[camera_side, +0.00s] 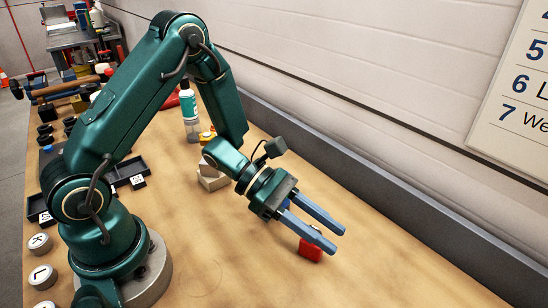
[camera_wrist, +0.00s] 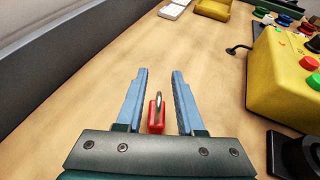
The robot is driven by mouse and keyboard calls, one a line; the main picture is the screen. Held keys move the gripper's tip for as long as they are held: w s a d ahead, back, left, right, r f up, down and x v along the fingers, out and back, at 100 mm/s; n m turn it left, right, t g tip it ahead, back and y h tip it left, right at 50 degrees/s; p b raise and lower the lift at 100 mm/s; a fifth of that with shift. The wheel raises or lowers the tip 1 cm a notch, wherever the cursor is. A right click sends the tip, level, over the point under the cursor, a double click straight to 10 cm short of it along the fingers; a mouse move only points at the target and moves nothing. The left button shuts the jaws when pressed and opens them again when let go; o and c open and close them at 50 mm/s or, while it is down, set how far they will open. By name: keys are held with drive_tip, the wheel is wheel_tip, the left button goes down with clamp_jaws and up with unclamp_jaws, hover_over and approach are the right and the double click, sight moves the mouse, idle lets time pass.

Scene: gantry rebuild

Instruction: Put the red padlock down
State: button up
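The red padlock (camera_side: 311,251) is on the wooden table in the side view, just under my gripper's fingers, which hide part of it. In the wrist view the red padlock (camera_wrist: 156,118) is between the two blue fingers, with its grey shackle pointing up. A gap shows between it and each finger. My gripper (camera_side: 337,241) is open and reaches low over the table. The wrist view also shows my gripper (camera_wrist: 160,72) with its fingers spread and holding nothing.
A yellow control box (camera_wrist: 275,80) with coloured buttons stands right in the wrist view. A dark ledge (camera_side: 400,200) runs along the wall. The table around the padlock is clear.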

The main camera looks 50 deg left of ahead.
drive_tip(key=r+v, duration=0.1)
drive_tip(key=v, duration=1.1)
drive_tip(key=w+n+t+y, duration=0.1)
drive_tip(key=w+n, duration=0.1)
drive_tip(key=w+a+n+t+y, duration=0.1)
drive_tip(key=w+n, duration=0.1)
drive_tip(key=w+a+n+t+y, duration=0.1)
drive_tip(key=w+n+y, duration=0.1)
drive_tip(key=shift+w+r, duration=0.1)
drive_tip(key=shift+r, duration=0.25)
drive_tip(key=a+r+n+t+y, duration=0.2)
drive_tip(key=a+r+n+y, duration=0.3)
drive_tip(key=n, duration=0.7)
drive_tip(key=a+r+n+t+y, duration=0.1)
drive_tip(key=a+r+n+y, duration=0.15)
drive_tip(key=n+y, duration=0.65)
drive_tip(key=s+d+f+n+g+h, duration=0.1)
drive_tip(key=s+d+n+g+h, duration=0.1)
drive_tip(key=s+n, duration=0.5)
drive_tip(key=s+d+f+n+g+h, duration=0.1)
drive_tip(key=s+d+n+g+h, duration=0.2)
drive_tip(key=n, duration=1.2)
drive_tip(key=s+d, duration=0.2)
drive_tip(key=s, duration=0.2)
drive_tip(key=shift+s+f+g, duration=0.15)
drive_tip(key=shift+f+g, duration=0.2)
drive_tip(key=shift+g, duration=0.05)
